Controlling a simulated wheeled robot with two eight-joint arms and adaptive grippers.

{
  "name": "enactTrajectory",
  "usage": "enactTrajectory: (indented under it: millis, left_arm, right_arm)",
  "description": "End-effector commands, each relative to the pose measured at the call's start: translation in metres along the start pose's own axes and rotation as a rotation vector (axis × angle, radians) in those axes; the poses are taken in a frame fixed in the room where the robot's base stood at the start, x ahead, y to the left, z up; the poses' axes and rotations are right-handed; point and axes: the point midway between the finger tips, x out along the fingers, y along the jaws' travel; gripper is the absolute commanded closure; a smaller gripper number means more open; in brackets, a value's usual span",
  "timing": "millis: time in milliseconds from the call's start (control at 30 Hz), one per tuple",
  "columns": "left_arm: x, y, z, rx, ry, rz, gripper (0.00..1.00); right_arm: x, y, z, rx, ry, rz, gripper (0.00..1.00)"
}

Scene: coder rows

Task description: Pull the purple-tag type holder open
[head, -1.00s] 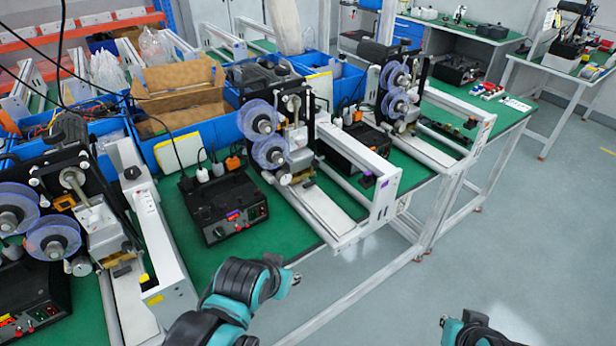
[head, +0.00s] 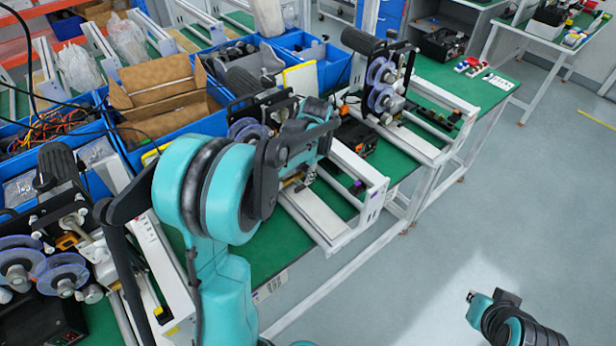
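The purple-tag coder (head: 345,222) is the middle machine on the green bench, with a pale frame and a small purple tag (head: 357,187) near its front end. My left arm crosses in front of it and hides much of its rear, including part of the clear reels (head: 248,128). My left gripper (head: 303,172) is over the inner end of this machine, around its holder area. Its fingertips are too small and covered to tell open from shut, or whether they touch the holder. At the lower right only part of my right arm shows; I cannot make out its gripper.
Another coder (head: 385,95) stands behind to the right, and one (head: 60,265) at the left. Blue bins (head: 325,62) with cardboard (head: 165,90) line the back. The floor (head: 480,220) right of the bench is clear.

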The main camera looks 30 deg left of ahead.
Motion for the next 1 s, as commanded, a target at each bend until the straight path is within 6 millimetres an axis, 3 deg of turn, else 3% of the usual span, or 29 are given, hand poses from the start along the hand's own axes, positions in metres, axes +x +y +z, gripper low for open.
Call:
enactTrajectory:
  millis: [400,800,933,1000]
  left_arm:
    - [0.065,0.001,0.0,-0.001,0.001,-0.001,0.65]
    - [0.073,0.0,0.0,-0.001,0.002,-0.001,0.65]
    - [0.073,0.0,0.0,-0.001,0.002,-0.001,0.97]
    - [0.073,0.0,0.0,-0.001,0.002,-0.001,1.0]
  right_arm:
    - [0.019,0.0,0.013,0.0,0.0,0.0,1.0]
    - [0.02,0.0,0.014,0.0,0.0,0.0,1.0]
    - [0.02,0.0,0.014,0.0,0.0,0.0,1.0]
    - [0.02,0.0,0.014,0.0,0.0,0.0,1.0]
